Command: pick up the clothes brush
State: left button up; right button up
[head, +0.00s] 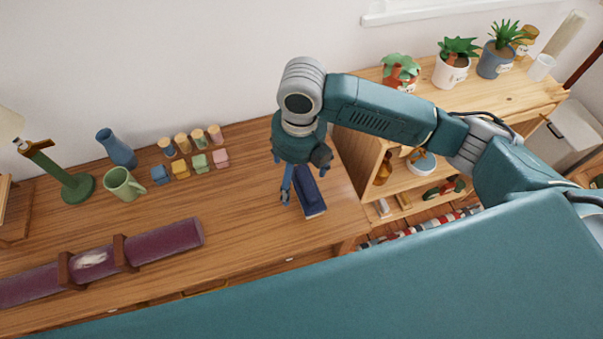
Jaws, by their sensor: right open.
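A dark blue oblong thing with a pale lower edge (310,192), which looks like the clothes brush, lies on the wooden desk top (240,225) near its right end. My right gripper (287,190) points down at the brush's left side, with its jaws open. The brush's far end is partly covered by the gripper. My left gripper is not in view.
A green mug (123,185), a blue vase (117,149), a green lamp (75,187) and several small coloured blocks (181,169) stand left of the gripper. A purple roll (160,242) lies front left. A shelf with potted plants (455,66) stands right.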

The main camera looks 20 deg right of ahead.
aim_at(302, 183)
jog(key=shift+w+d+r+n+h, duration=0.15)
jog(key=shift+w+d+r+n, duration=0.1)
jog(key=shift+w+d+n, duration=0.25)
jog(key=shift+w+d+r+n+h, duration=0.15)
jog(key=shift+w+d+r+n, duration=0.1)
jog(key=shift+d, duration=0.35)
notch_tip(302, 183, down, 4)
jog(key=shift+s+f+p, duration=0.15)
jog(key=shift+f+p, duration=0.1)
jog(key=shift+p, duration=0.15)
jog(key=shift+f, duration=0.3)
jog(key=f, duration=0.1)
jog(key=f+p, duration=0.1)
jog(key=f, duration=0.3)
jog(key=shift+w+f+p, duration=0.15)
jog(key=shift+w+p, duration=0.1)
jog(key=shift+p, duration=0.1)
jog(key=c, duration=1.4)
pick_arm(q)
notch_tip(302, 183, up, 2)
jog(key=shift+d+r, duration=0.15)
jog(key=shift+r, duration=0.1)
